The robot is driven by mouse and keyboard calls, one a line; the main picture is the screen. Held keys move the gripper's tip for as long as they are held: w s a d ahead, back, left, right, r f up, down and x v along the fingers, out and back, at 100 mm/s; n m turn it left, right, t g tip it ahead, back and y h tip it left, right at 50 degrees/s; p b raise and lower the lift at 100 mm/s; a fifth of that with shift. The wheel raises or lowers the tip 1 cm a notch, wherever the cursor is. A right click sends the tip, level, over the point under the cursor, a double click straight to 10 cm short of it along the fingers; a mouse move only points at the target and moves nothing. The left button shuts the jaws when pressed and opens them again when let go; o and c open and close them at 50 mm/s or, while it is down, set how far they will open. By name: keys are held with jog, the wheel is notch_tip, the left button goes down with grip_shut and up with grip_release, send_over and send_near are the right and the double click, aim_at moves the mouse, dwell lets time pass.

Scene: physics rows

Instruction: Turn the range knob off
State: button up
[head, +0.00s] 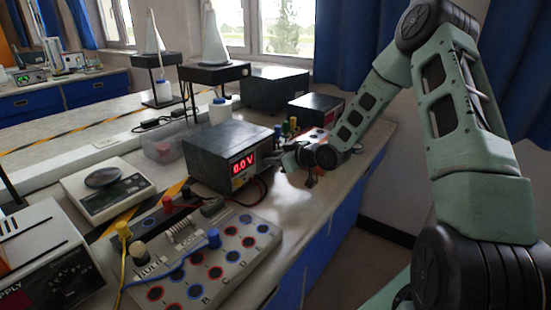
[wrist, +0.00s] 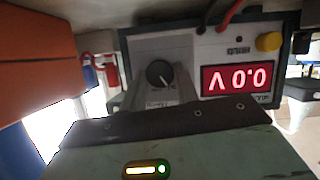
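The dark box meter (head: 215,160) stands on the bench with a red display reading 0.0 V (head: 243,163). In the wrist view the picture is upside down, and the meter's front panel (wrist: 230,45) fills the upper middle. The black round range knob (wrist: 158,73) with a light pointer mark sits beside the lit display (wrist: 236,79). My gripper (head: 283,160) is at the meter's front in the head view. In the wrist view its grey fingers (wrist: 157,92) show on either side of the knob, apart; contact cannot be told. The knob is hidden in the head view.
A terminal board (head: 205,255) with a blue plug and wires lies in front of the meter. A scale (head: 108,190) and a power supply (head: 45,255) stand at left. Another dark box (head: 315,110) is behind my gripper. Red and black leads hang near the meter.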

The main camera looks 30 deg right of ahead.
jog(key=shift+f+b, duration=0.1)
jog(key=shift+b, duration=0.4)
jog(key=b, duration=0.1)
jog(key=n+b, duration=0.1)
jog(key=b, duration=0.1)
jog(key=shift+a+f+h, duration=0.15)
jog(key=shift+f+h, duration=0.1)
jog(key=shift+h, duration=0.15)
jog(key=n+b, duration=0.1)
jog(key=b, duration=0.2)
jog(key=n+t+h+b, duration=0.1)
jog(key=b, duration=0.3)
jog(key=shift+a+f+n, duration=0.1)
jog(key=shift+f+n, duration=0.1)
jog(key=shift+n, duration=0.2)
jog(key=n+t+h+b, duration=0.1)
jog(key=n+b, duration=0.1)
jog(key=b, duration=0.4)
jog(key=shift+s, duration=0.1)
jog(key=n+h+b, duration=0.1)
jog(key=b, duration=0.1)
jog(key=shift+r+b, duration=0.2)
jog(key=shift+b, duration=0.15)
jog(key=shift+r+t, duration=0.1)
jog(key=shift+t, duration=0.2)
jog(key=o, duration=1)
